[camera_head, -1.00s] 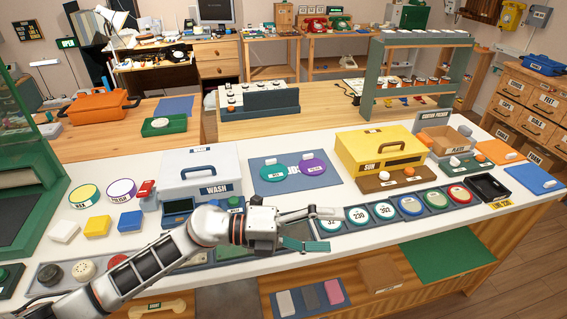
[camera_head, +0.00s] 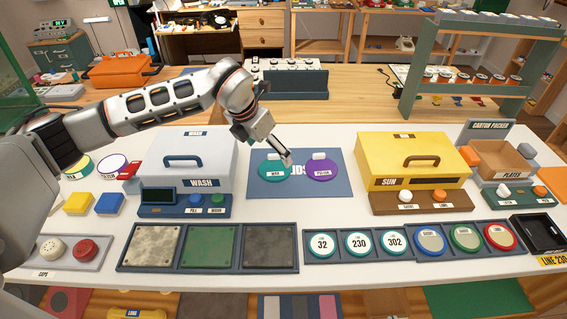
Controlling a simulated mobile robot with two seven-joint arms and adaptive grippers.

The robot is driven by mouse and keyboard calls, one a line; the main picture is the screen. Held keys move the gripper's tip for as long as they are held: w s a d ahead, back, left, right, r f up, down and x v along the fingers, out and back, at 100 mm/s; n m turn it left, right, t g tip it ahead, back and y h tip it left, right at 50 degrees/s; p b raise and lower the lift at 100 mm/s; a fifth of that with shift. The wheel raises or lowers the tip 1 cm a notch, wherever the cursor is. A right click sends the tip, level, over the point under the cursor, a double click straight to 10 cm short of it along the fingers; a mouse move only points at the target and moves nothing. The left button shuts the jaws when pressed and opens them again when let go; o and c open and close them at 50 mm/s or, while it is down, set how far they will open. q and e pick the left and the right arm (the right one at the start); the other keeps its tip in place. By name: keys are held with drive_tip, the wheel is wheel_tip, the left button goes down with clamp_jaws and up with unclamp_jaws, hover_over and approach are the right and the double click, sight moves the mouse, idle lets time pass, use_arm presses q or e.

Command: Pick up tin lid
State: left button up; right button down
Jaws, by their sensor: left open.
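Two round lids lie on the blue mat (camera_head: 300,191) in the middle of the white counter. The teal lid (camera_head: 275,173) is on the left and the purple lid (camera_head: 322,170) is on the right, each with a pale grip on top. My left gripper (camera_head: 285,157) is open and empty, just above the mat between the two lids. Its fingers point down and to the right, close to the teal lid's grip. Whether it touches that grip cannot be told. My right gripper is not in view.
A white wash box (camera_head: 190,157) stands left of the mat and a yellow sun box (camera_head: 413,155) right of it. In front lie a tray of square plates (camera_head: 122,260) and a row of round discs (camera_head: 360,243). A green shelf (camera_head: 413,85) stands behind.

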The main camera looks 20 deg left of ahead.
sight(275, 168)
use_arm(q)
drive_tip(key=shift+w+a+f, duration=0.1)
drive_tip(key=shift+w+f, duration=0.1)
drive_tip(key=shift+f, duration=0.05)
drive_tip(key=shift+a+p+x, duration=0.15)
drive_tip(key=shift+x, duration=1.65)
drive_tip(key=shift+a+p+x, duration=0.1)
drive_tip(key=shift+p+x, duration=0.05)
drive_tip(key=shift+x, duration=1.6)
drive_tip(key=shift+s, duration=0.2)
drive_tip(key=c, duration=1.2)
